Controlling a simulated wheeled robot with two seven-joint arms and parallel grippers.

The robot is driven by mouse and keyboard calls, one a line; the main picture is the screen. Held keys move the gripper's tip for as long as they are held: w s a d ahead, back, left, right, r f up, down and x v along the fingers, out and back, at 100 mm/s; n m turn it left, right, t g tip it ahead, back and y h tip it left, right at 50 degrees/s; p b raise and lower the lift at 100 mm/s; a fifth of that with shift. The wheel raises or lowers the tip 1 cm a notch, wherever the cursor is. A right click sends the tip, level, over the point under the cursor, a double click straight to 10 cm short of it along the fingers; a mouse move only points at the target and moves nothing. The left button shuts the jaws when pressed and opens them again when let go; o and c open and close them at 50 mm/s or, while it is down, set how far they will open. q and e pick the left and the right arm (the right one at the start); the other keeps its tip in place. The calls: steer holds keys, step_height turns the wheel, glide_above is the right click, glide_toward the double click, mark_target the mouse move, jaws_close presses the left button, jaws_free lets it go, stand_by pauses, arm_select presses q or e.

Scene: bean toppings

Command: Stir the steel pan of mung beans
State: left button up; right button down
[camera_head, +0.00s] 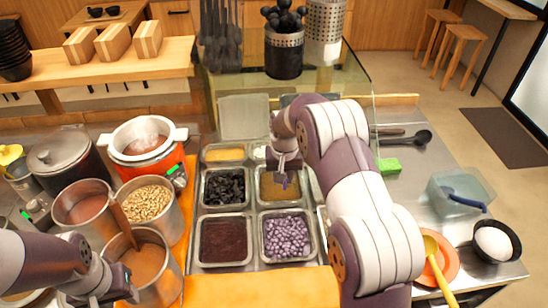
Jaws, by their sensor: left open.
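Steel pots stand at the left. One holds pale beans (147,201), one a smooth brown content (146,264), and one a reddish-brown content (86,208). I cannot tell for sure which holds mung beans. A wooden stirring tool (122,220) leans upright in the front brown pot. My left gripper (122,283) is open, low at the left side of that front pot, apart from the tool's upper end. My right gripper (286,173) points down over a steel tray with brown-yellow content (268,192). Its fingers are too small to read, and it partly hides that tray.
Steel trays of black (224,188), dark red (226,240) and purple (288,237) toppings fill the middle. An orange cooker (147,150) and lidded pot (62,160) stand behind the pots.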

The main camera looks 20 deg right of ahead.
steer(key=shift+w+f, duration=0.15)
steer(key=shift+w, duration=0.15)
steer(key=f+b, duration=0.8)
steer(key=f, duration=0.1)
steer(key=shift+s+f+b, duration=0.2)
steer(key=shift+b, duration=0.1)
steer(key=shift+s+a+f+t+b, duration=0.15)
steer(key=shift+s+t+b, duration=0.2)
steer(key=shift+t+b, duration=0.2)
steer(key=shift+f, duration=0.1)
